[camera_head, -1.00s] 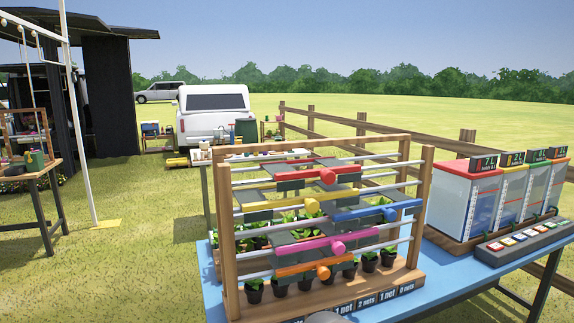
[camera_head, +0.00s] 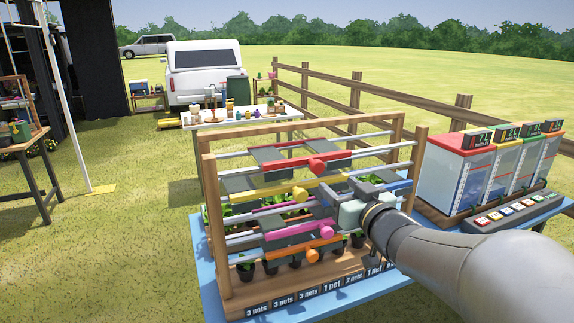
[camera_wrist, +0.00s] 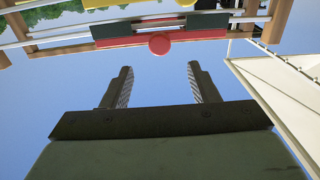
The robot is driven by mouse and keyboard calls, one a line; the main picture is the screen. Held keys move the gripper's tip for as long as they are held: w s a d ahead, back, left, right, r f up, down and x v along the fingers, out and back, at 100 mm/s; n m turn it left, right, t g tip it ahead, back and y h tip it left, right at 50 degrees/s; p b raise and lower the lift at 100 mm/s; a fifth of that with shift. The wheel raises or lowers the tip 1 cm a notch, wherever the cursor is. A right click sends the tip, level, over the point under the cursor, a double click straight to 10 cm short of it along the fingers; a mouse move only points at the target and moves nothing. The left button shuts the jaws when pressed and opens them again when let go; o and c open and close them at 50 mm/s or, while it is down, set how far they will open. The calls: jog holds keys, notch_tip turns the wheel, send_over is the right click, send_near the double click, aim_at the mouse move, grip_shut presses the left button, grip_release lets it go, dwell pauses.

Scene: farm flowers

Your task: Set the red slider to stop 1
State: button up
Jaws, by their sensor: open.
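The red slider (camera_head: 310,160), a bar with a round red knob, sits on the top rail of the wooden rack (camera_head: 212,215), near the middle of its width. In the wrist view the red slider (camera_wrist: 205,36) shows at the top, its knob centred between my fingers and beyond the fingertips. My gripper (camera_wrist: 159,67) is open and empty, with a clear gap to the knob.
Below the red slider are a yellow slider (camera_head: 258,194), a magenta slider (camera_head: 295,228) and an orange slider (camera_head: 292,236). Potted seedlings stand beneath. Net labels (camera_head: 332,287) line the rack's front. Tanks (camera_head: 450,180) and a button panel (camera_head: 510,213) stand to the right.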

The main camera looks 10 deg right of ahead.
aim_at(319, 168)
jog(key=p+x, duration=0.1)
jog(key=x, duration=1)
jog(key=shift+w+p, duration=0.2)
jog(key=shift+p, duration=0.1)
